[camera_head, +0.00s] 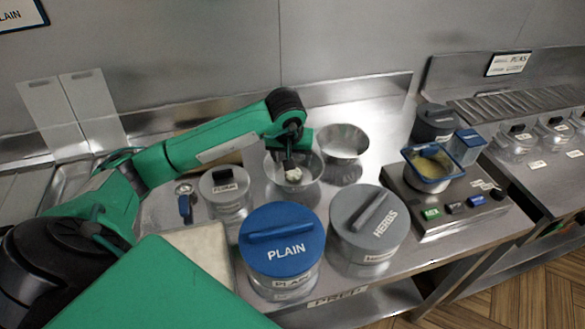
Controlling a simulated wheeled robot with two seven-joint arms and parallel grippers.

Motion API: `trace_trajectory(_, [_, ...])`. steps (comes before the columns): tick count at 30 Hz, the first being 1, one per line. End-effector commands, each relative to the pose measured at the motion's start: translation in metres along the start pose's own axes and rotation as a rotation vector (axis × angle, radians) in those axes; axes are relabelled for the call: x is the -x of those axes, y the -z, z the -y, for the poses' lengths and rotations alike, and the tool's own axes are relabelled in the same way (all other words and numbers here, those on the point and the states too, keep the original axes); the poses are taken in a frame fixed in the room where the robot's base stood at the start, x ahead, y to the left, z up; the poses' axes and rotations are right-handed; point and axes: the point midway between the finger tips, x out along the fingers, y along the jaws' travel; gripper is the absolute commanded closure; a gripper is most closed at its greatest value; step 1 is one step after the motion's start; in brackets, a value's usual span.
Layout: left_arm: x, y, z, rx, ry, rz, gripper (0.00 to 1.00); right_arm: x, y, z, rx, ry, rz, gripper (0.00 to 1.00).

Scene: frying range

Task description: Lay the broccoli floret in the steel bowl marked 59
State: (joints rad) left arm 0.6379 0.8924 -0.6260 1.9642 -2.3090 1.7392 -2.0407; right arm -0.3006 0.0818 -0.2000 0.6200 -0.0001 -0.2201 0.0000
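Two steel bowls stand on the steel counter: a nearer one (312,188) and one behind it to the right (344,150). I cannot read a 59 on either. A small pale lump (293,175), whitish rather than green, shows within the nearer bowl's outline; it may be the floret. My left gripper (290,164) points down over that bowl, with its dark fingertips right at the lump. I cannot tell whether the fingers are closed on it or whether it rests on the bowl's bottom. My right gripper is not in view.
Lidded jars, a blue PLAIN one (284,240) and a grey HERBS one (368,224), stand in front of the bowls. A smaller grey-lidded jar (225,188) is left. A pale board (205,250) lies front left.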

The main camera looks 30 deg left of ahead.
Motion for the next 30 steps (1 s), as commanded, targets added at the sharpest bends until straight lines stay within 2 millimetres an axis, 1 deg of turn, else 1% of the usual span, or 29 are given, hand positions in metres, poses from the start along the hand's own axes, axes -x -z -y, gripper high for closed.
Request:
trace_trajectory(1, [0.01,0.0,0.0,-0.001,-0.002,-0.005,0.32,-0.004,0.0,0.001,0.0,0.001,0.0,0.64])
trace_trajectory(3, [0.022,0.0,0.0,-0.001,-0.001,-0.003,0.32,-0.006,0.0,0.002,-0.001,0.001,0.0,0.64])
trace_trajectory(6, [0.034,0.0,0.0,0.0,0.0,-0.002,0.32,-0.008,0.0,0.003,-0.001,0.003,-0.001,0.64])
trace_trajectory(9, [0.042,0.0,0.0,0.0,-0.001,-0.001,0.32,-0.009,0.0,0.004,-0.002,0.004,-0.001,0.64])
trace_trajectory(14, [0.046,-0.001,0.0,-0.001,0.0,0.001,0.32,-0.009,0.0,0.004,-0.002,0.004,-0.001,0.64])
trace_trajectory(27, [0.045,0.0,0.0,0.0,0.0,0.001,0.32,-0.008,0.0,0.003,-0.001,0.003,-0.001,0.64])
trace_trajectory(30, [0.051,0.002,0.0,0.0,0.0,0.001,0.32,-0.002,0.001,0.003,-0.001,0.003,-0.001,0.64])
